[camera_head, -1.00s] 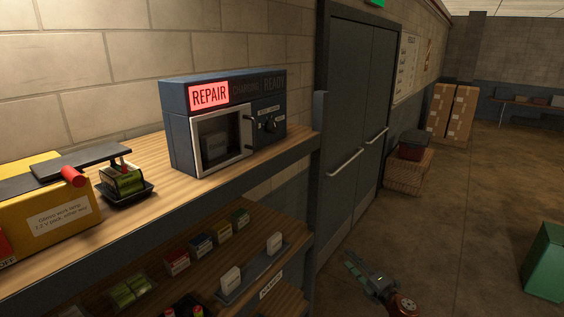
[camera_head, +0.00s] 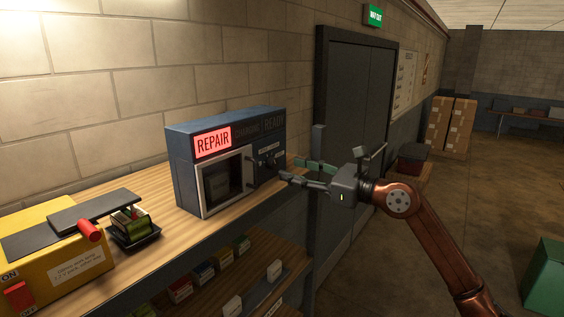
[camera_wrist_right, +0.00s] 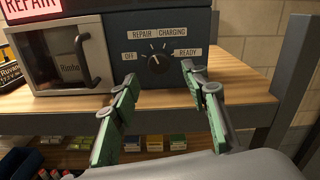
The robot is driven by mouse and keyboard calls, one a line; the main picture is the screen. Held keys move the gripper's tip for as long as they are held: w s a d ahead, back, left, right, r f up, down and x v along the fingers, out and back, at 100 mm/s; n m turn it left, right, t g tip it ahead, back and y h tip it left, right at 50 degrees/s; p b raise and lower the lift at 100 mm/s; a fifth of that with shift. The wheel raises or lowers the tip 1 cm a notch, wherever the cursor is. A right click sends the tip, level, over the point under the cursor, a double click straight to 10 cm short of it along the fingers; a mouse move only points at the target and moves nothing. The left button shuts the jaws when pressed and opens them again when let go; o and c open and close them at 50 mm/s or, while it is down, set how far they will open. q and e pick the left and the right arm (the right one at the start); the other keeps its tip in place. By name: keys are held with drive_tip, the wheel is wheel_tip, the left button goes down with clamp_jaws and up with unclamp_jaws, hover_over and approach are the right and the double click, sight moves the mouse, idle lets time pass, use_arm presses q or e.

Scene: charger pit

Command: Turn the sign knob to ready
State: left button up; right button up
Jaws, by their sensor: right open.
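The blue sign box (camera_head: 240,140) stands on the wooden shelf, its red REPAIR panel (camera_head: 213,142) lit and its READY lettering dark. The dark round sign knob (camera_wrist_right: 160,61) is on its front, with labels OFF, REPAIR, CHARGING and READY around it. Its pointer seems to be toward REPAIR. The knob also shows small in the head view (camera_head: 270,161). My right gripper (camera_head: 292,170) is open and empty in front of the knob. In the right wrist view its green-padded fingers (camera_wrist_right: 160,76) are on either side below the knob, apparently not touching it. My left gripper is not seen.
A yellow charger (camera_head: 55,255) and a small black tray with green batteries (camera_head: 133,228) stand left on the shelf. A grey post (camera_wrist_right: 294,65) rises right of the box in the wrist view. Lower shelf holds small boxes.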

sight(276, 164)
drive_tip(key=p+x, duration=0.1)
drive_tip(key=x, duration=0.2)
drive_tip(key=shift+w+a+r, duration=0.15)
drive_tip(key=shift+a, duration=0.25)
drive_tip(key=shift+w+a, duration=0.25)
drive_tip(key=shift+w, duration=0.05)
clamp_jaws()
